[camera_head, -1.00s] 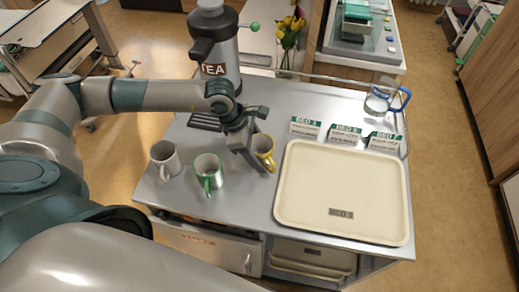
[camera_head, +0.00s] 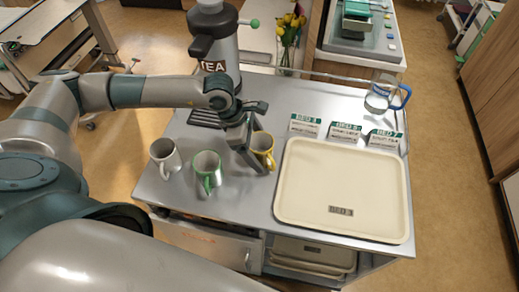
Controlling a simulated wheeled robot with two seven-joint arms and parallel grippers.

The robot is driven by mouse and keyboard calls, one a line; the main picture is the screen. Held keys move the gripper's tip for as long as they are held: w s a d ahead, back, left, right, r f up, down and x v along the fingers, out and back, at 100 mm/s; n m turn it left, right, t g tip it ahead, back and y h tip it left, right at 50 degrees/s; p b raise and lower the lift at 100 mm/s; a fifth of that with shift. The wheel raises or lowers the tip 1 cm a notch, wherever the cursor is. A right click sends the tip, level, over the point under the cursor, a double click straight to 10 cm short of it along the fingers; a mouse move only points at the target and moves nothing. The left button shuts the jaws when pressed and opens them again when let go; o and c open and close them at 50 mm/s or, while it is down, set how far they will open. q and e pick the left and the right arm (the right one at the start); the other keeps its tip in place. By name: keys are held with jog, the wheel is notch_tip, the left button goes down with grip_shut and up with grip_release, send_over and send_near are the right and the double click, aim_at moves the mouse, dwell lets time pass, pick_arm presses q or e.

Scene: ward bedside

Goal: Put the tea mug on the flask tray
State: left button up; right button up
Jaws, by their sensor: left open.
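Three mugs stand upright on the metal cart top: a plain white mug (camera_head: 166,158) at the left, a white mug with green (camera_head: 207,171) in the middle, and a yellow mug (camera_head: 263,147) at the right. None shows a readable tea label. A dark flask marked TEA (camera_head: 217,45) stands at the back, with a dark slatted tray (camera_head: 204,119) below its spout, partly hidden by my left arm. My left gripper (camera_head: 249,147) is open, pointing down close against the left side of the yellow mug. I cannot tell whether its fingers straddle the rim. My right gripper is out of view.
A cream tray (camera_head: 342,190) labelled BED 3 fills the cart's right half. Several bed cards (camera_head: 344,132) stand behind it. A glass jug with a blue handle (camera_head: 381,97) is at the back right corner. Flowers (camera_head: 290,32) stand behind the cart.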

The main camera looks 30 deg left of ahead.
pick_arm(q)
jog(key=b+v, duration=0.3)
jog(key=v, duration=0.8)
jog(key=shift+r+b, duration=0.25)
jog(key=shift+b, duration=0.1)
jog(key=shift+a, duration=0.1)
